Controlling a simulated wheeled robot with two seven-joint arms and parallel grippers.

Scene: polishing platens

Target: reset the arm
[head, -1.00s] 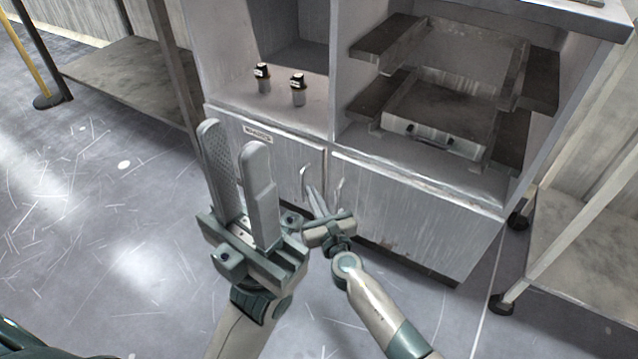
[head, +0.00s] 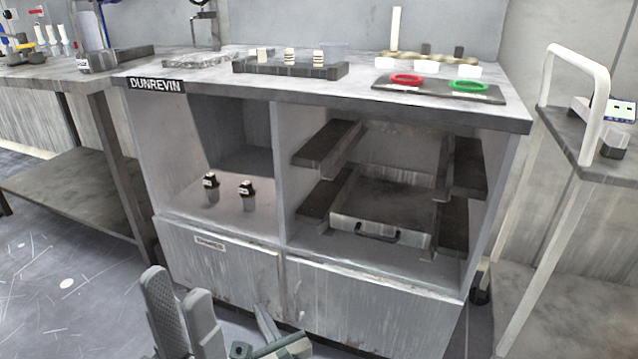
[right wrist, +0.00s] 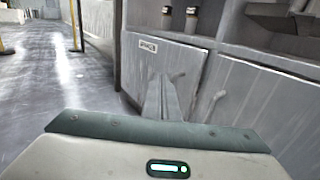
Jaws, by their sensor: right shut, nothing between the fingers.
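My left gripper (head: 184,300) is at the bottom of the head view, its two fingers apart with nothing between them. My right gripper (head: 262,318) is just right of it, partly cut off by the lower edge, with its fingers together and empty. In the right wrist view the right gripper's closed fingers (right wrist: 162,98) point toward the cabinet's lower doors. Whether they touch a door is unclear.
A cabinet (head: 380,310) stands ahead, its lower doors shut. Its left bay holds two small dark-capped bottles (head: 211,188); its right bay holds a tray with a handle (head: 385,215). A red ring (head: 406,80) and a green ring (head: 467,86) lie on top. A cart (head: 590,140) stands right.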

